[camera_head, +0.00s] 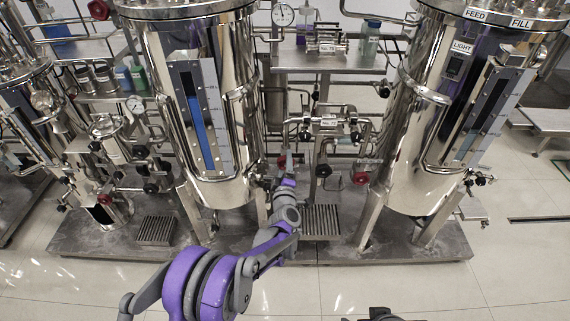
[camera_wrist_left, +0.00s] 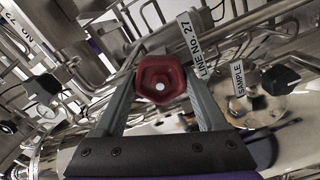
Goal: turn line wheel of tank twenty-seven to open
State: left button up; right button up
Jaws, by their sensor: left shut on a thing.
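The red line wheel (camera_wrist_left: 160,84) sits between the two grey fingers of my left gripper (camera_wrist_left: 163,76) in the left wrist view. The gripper is shut on it. A white tag reading "LINE No. 27" (camera_wrist_left: 192,44) stands just right of the wheel. In the head view my left gripper (camera_head: 288,168) reaches low between the two big steel tanks, at a small red wheel (camera_head: 281,161) beside the left tank (camera_head: 217,150). The fingers are small there and partly hidden by my arm.
A "SAMPLE" tag (camera_wrist_left: 238,78) and black handles crowd the right of the wrist view. Another red wheel (camera_head: 360,178) is by the right tank (camera_head: 405,160). Pipes and a shelf fill the gap between tanks.

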pick_arm(q)
jog(key=shift+f, duration=0.1)
dwell(0.3)
jog(key=o, duration=1.3)
jog(key=s+p, duration=0.1)
jog(key=s, duration=1)
